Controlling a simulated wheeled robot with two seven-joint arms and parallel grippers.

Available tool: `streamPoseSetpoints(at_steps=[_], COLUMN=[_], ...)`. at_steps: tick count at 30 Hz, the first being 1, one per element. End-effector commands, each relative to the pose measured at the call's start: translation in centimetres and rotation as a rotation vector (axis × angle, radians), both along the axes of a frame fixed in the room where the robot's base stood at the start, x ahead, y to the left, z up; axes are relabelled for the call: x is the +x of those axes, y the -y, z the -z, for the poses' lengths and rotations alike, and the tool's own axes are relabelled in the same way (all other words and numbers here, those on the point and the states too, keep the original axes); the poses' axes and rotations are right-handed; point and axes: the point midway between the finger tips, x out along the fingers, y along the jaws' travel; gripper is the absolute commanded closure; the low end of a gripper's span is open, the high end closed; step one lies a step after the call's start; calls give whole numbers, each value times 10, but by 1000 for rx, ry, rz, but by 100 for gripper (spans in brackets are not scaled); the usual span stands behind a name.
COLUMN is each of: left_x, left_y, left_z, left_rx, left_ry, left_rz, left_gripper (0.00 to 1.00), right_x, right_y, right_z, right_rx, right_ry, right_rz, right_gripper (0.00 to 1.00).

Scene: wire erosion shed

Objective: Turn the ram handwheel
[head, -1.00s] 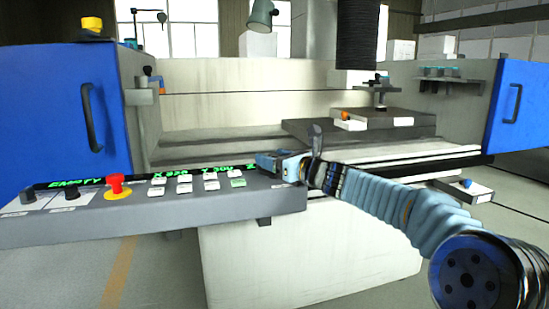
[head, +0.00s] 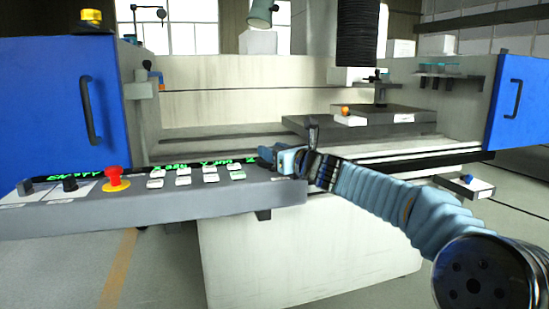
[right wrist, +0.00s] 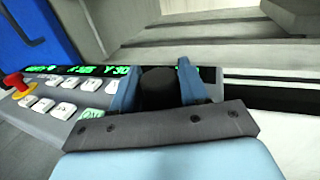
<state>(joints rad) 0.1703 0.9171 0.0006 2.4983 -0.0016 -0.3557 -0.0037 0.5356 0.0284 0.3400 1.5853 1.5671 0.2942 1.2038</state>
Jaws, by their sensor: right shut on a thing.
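The ram handwheel appears as a dark round knob (right wrist: 158,90) at the right end of the control panel. In the right wrist view it stands between the two blue fingers of my right gripper (right wrist: 155,88), which is shut on it. In the head view my right gripper (head: 277,157) reaches in from the right to the panel's far right corner. A dark part of the knob (head: 265,153) shows at its fingertips, and the gripper hides most of the rest. My left gripper is out of view.
The grey control panel (head: 150,213) carries a red emergency button (head: 115,177), white keys (head: 183,180) and a green-lettered display. A blue door (head: 60,110) stands at left, another (head: 517,103) at right. The machine's worktable (head: 370,122) lies behind my gripper.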

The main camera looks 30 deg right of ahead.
Motion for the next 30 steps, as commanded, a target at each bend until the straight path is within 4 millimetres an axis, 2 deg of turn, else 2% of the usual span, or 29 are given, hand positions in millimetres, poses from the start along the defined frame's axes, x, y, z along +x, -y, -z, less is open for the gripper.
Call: streamPoseSetpoints(at_steps=[1,6,13,19,30], left_x=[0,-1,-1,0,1], left_y=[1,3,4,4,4], left_z=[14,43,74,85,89], left_rx=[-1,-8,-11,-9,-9], left_ry=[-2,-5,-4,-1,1], left_rz=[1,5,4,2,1], left_gripper=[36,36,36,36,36], right_x=[0,0,0,0,0], right_y=[-2,-3,-3,-2,-1], right_z=[5,7,5,2,-1], right_rx=[-1,1,1,2,2], right_ry=[6,7,5,2,2], right_rz=[26,159,352,499,657], right_gripper=[86,86,86,86,86])
